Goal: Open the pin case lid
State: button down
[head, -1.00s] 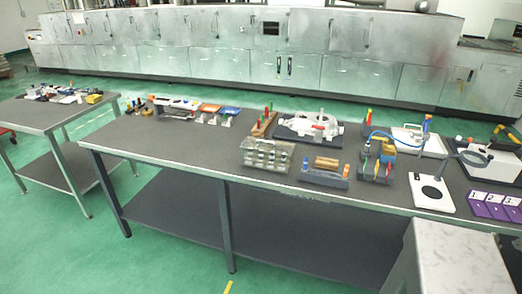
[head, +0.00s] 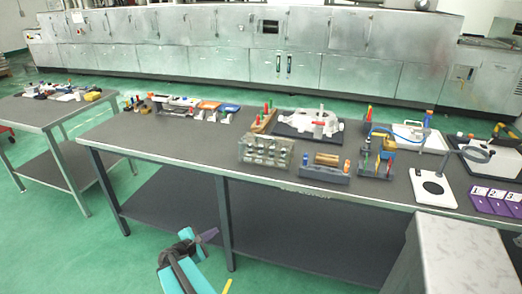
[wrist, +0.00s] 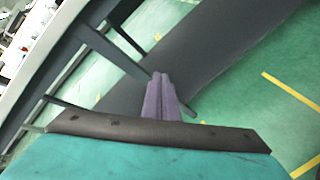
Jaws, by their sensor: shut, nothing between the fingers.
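My gripper (head: 210,235) shows at the bottom of the head view, in front of the long bench and below its top. In the wrist view its purple fingers (wrist: 160,77) are together, shut and empty. No pin case can be made out for certain. A clear, box-like holder with several compartments (head: 266,151) stands on the bench near its front edge, well above and to the right of my gripper. Whether it is the pin case, and whether it has a lid, is too small to tell.
The long bench (head: 195,150) has a bare stretch at its left front and a lower shelf (head: 290,232). A grey block (head: 462,255) stands at the lower right. Purple numbered blocks (head: 492,200) and a white stand (head: 432,189) are at the right. A smaller table (head: 40,117) is at left.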

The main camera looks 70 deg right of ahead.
jog(key=s+d+r+n+h, duration=0.4)
jog(key=d+r+n, duration=0.1)
jog(key=d+r, duration=0.8)
jog(key=n+t+h+b, duration=0.2)
jog(key=n+h, duration=0.2)
jog(key=n, duration=0.2)
send_near(267, 146)
jog(key=shift+w+a+r, duration=0.85)
jog(key=shift+w+a, duration=0.15)
jog(key=shift+w, duration=0.1)
jog(key=shift+d+f+y+b, duration=0.1)
jog(key=shift+d+y+b, duration=0.2)
jog(key=shift+b, duration=0.45)
jog(key=shift+s+d+r+b, duration=0.15)
jog(key=shift+d+b, duration=0.25)
jog(key=shift+b, duration=0.7)
jog(key=d+r+p, duration=0.1)
jog(key=d+r, duration=0.1)
jog(key=d, duration=0.6)
jog(key=shift+w, duration=0.3)
